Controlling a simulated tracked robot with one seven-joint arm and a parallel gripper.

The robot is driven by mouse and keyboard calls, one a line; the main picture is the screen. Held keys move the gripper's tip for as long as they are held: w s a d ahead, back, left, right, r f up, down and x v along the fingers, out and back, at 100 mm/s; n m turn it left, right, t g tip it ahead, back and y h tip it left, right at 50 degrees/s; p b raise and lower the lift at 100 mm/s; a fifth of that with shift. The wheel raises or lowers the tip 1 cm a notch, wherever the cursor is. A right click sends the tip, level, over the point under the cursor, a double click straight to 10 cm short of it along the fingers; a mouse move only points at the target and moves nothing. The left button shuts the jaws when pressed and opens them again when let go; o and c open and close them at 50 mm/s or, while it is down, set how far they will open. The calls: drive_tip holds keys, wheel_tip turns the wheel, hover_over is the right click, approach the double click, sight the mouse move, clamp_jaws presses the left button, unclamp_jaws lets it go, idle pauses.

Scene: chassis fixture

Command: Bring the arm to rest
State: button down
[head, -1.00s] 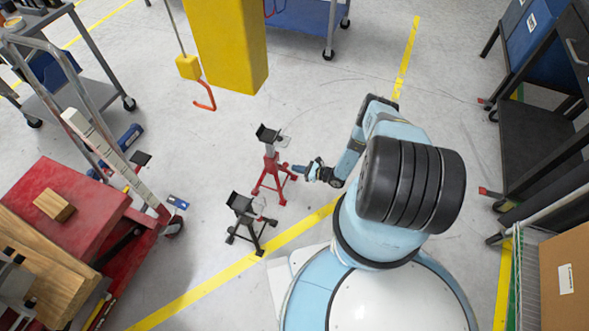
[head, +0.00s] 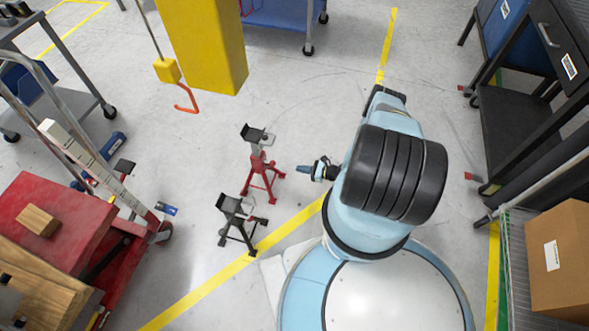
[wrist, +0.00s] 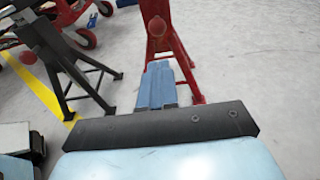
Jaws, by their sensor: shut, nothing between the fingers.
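My arm is light blue and black and stands folded at the right of centre in the head view. My gripper (head: 304,170) reaches out to the left from it, low over the floor. Its blue fingers are together with nothing between them; they also show in the wrist view (wrist: 157,86). A red jack stand (head: 262,170) stands upright just left of the fingertips in the head view, with a gap between. In the wrist view the red stand (wrist: 168,50) is beyond the fingers, which partly cover it.
A black jack stand (head: 237,222) stands left of the gripper. A red cart (head: 60,215) is at left, dark shelving (head: 515,130) and a cardboard box (head: 562,262) at right.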

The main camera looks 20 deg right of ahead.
drive_tip(key=shift+s+d+r, duration=0.1)
drive_tip(key=shift+s+d, duration=0.15)
drive_tip(key=shift+d, duration=0.05)
idle(0.4)
